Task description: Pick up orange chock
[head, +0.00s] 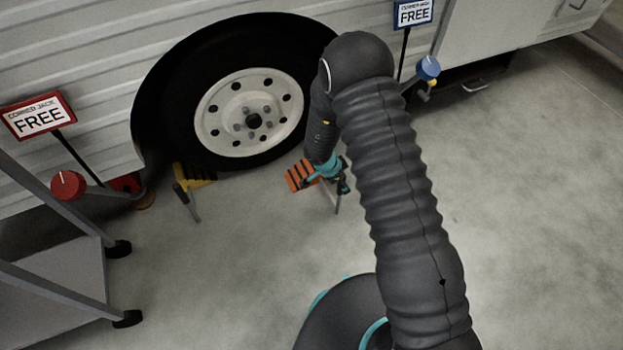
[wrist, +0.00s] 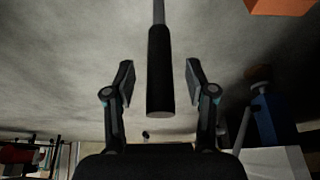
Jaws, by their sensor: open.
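The orange chock (head: 298,178) with dark ridges sits on the floor beside the right side of the camper wheel. My gripper (head: 338,184) is low at its right side and hides part of it. In the wrist view, an orange block (wrist: 282,5) shows at the top right edge, mostly cut off. A black grip on a grey rod (wrist: 159,72) stands between my two open fingers (wrist: 160,84), with a gap on each side. It appears to be the chock's handle, whose grey end (head: 337,204) shows below my gripper in the head view.
The camper wheel (head: 249,112) is close behind the chock. A yellow chock (head: 196,175) with a handle lies left of it. A red jack knob (head: 68,185) and a cart (head: 60,280) stand at left, a blue knob (head: 428,67) at right. The floor at right is clear.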

